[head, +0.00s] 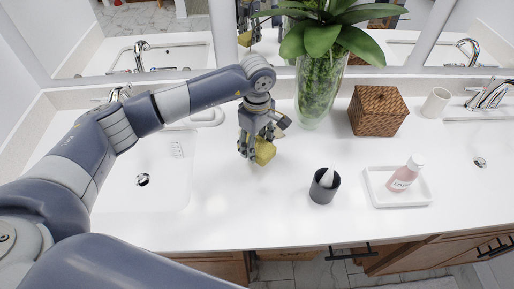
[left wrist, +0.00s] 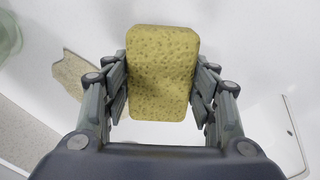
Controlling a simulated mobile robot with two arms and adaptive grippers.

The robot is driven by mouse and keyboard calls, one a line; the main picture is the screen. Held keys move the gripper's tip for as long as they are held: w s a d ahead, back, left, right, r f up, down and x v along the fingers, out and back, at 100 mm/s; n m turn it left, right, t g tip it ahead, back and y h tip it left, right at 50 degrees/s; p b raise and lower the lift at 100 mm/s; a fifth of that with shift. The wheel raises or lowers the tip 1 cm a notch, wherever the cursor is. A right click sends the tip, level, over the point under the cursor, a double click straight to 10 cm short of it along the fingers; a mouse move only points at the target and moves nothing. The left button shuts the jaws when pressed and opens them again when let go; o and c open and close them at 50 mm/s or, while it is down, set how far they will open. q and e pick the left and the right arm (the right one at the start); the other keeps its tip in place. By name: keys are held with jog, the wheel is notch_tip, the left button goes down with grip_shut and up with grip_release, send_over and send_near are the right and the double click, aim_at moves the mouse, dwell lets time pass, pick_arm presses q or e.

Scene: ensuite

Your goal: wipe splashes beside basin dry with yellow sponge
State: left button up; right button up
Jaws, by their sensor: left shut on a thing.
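The yellow sponge (head: 265,153) is between the fingers of my left gripper (head: 256,148), which is shut on it. It is at the counter right of the left basin (head: 165,178); I cannot tell whether it touches the surface. In the left wrist view the sponge (left wrist: 162,72) is a pitted rounded block, with a finger of my left gripper (left wrist: 162,88) on each side. No splashes can be made out on the white counter (head: 240,215); the sponge and gripper hide part of it. My right gripper is not in view.
A glass vase with a plant (head: 318,90) stands close behind and right of the gripper. A wicker box (head: 378,111), a dark cup (head: 324,187), a white tray (head: 415,196) with a pink bottle (head: 403,177) and a white cup (head: 436,102) stand farther right. The front counter is clear.

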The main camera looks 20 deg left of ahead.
pick_arm(q)
jog(key=shift+r, duration=0.8)
jog(key=shift+s+a+r, duration=0.1)
jog(key=shift+r, duration=0.05)
